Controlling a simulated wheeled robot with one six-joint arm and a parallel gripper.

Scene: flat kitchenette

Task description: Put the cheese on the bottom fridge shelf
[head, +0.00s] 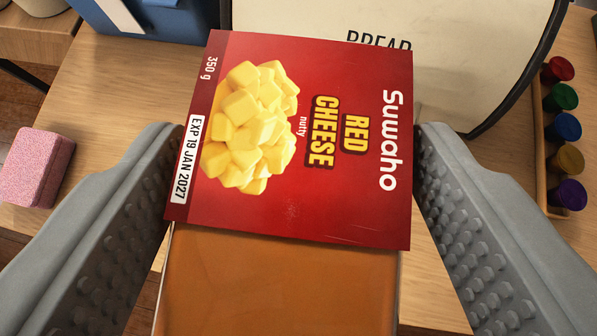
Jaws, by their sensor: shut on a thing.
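The cheese (290,140) is a pack with a red label reading "Suwaho Red Cheese" and an orange lower part. It fills the middle of the head view, with its printing turned sideways. My gripper (292,185) has one grey studded finger on each side of the pack and is shut on it. The pack hides what lies directly behind it. No fridge or fridge shelf is in view.
A cream bread bin (290,18) marked "BREAD" stands behind the cheese on the wooden surface (110,85). A pink sponge-like block (38,165) lies at left. A blue container (150,15) is at upper left. Several colored-lidded jars (566,126) stand in a wooden rack at right.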

